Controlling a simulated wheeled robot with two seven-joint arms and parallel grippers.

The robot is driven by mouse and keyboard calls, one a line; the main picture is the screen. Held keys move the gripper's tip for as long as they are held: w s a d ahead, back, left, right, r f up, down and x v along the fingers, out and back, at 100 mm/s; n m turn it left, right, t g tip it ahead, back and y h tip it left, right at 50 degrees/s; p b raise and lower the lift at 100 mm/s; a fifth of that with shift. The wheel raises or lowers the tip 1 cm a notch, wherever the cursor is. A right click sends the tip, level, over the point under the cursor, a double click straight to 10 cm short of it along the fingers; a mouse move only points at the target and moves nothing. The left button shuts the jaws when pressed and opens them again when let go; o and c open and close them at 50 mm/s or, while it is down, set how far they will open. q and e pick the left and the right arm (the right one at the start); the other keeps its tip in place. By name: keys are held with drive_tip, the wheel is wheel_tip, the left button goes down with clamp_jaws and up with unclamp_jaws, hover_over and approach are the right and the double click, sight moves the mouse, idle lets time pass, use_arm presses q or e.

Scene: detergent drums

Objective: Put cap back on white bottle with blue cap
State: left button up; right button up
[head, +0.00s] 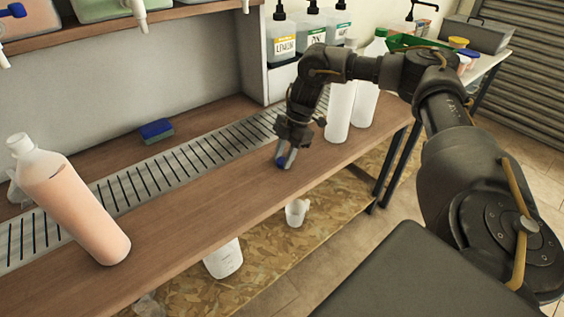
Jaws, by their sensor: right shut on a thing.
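My right gripper (286,156) is shut on a blue cap (280,162) low over the front part of the wooden bench. I cannot tell whether the cap touches the wood. A white bottle (339,112) stands upright on the bench to the right of the gripper, apart from it. My left gripper is not in view.
A bottle of pinkish liquid (75,205) stands at the left of the bench (190,225). A blue and green sponge (156,131) lies behind the metal grate (190,160). Pump bottles (284,42) stand at the back. A white jug (223,260) and cup (297,211) are below.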

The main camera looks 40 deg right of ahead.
sight(278, 162)
drive_tip(key=shift+r, duration=0.1)
drive_tip(key=shift+c, duration=0.4)
drive_tip(key=shift+r, duration=0.2)
wheel_tip(278, 162, up, 2)
drive_tip(key=shift+r+p, duration=0.2)
drive_tip(key=shift+p, duration=0.1)
use_arm(q)
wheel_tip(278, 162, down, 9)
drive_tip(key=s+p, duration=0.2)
drive_tip(key=p, duration=0.1)
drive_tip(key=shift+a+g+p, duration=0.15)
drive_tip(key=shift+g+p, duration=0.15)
use_arm(e)
drive_tip(key=s+a+r, duration=0.1)
drive_tip(key=s+r, duration=0.9)
drive_tip(key=s, duration=0.4)
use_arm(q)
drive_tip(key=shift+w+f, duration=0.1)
use_arm(e)
drive_tip(key=shift+w+a, duration=0.1)
drive_tip(key=w+a+m+t, duration=0.1)
drive_tip(key=w+a+m, duration=0.2)
drive_tip(key=a, duration=0.5)
drive_tip(key=w+a+m+t, duration=0.1)
drive_tip(key=w+a+m, duration=0.2)
drive_tip(key=a, duration=0.5)
drive_tip(key=shift+w+a+f+m+t+h, duration=0.2)
drive_tip(key=shift+w+f+m+t+h, duration=0.15)
drive_tip(key=shift+w, duration=0.35)
